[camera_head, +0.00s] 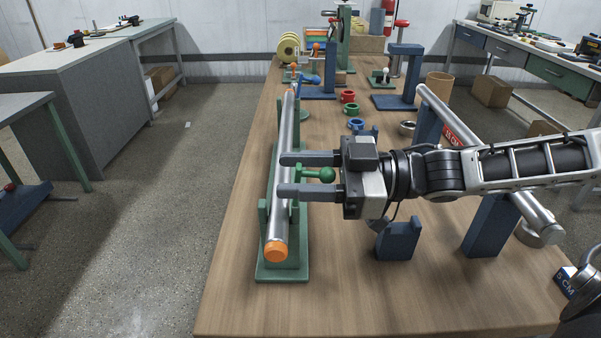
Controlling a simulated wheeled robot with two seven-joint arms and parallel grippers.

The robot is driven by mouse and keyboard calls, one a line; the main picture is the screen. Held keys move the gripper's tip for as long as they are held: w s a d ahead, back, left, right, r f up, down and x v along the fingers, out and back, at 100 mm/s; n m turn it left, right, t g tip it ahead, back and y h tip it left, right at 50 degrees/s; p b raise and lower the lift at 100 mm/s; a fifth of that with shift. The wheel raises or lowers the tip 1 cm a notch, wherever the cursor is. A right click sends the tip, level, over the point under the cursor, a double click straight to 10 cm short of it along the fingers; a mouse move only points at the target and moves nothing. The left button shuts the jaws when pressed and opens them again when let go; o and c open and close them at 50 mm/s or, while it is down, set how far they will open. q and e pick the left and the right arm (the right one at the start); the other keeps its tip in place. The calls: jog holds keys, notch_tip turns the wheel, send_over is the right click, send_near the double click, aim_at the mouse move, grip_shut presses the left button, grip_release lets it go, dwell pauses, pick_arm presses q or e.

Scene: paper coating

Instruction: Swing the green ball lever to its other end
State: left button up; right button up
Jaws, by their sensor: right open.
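The green ball lever (326,174) has a round green knob on a short stem that points left toward a steel roller. My right gripper (283,174) comes in from the right with its two fingers apart. The knob sits between the fingers, close to the palm, and no grip on it shows. The fingertips reach over the steel roller (282,140), which has orange ends and lies along a green stand (262,272). The lever's pivot is hard to make out. My left gripper is not in view.
A second steel roller (533,212) lies on blue supports (490,228) beneath my right arm. A low blue block (398,241) stands nearer. Red and blue rings (348,96) and blue stands (403,70) are farther back. The near left wooden tabletop (240,310) is clear.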

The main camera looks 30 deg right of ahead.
grip_shut()
jog(key=shift+d+r+y+p, duration=0.1)
jog(key=shift+d+y+p, duration=0.05)
jog(key=shift+y+p, duration=0.3)
jog(key=shift+s+t, duration=0.1)
jog(key=shift+t, duration=0.2)
grip_release()
jog(key=v, duration=0.7)
jog(key=shift+d, duration=0.3)
jog(key=shift+s, duration=0.15)
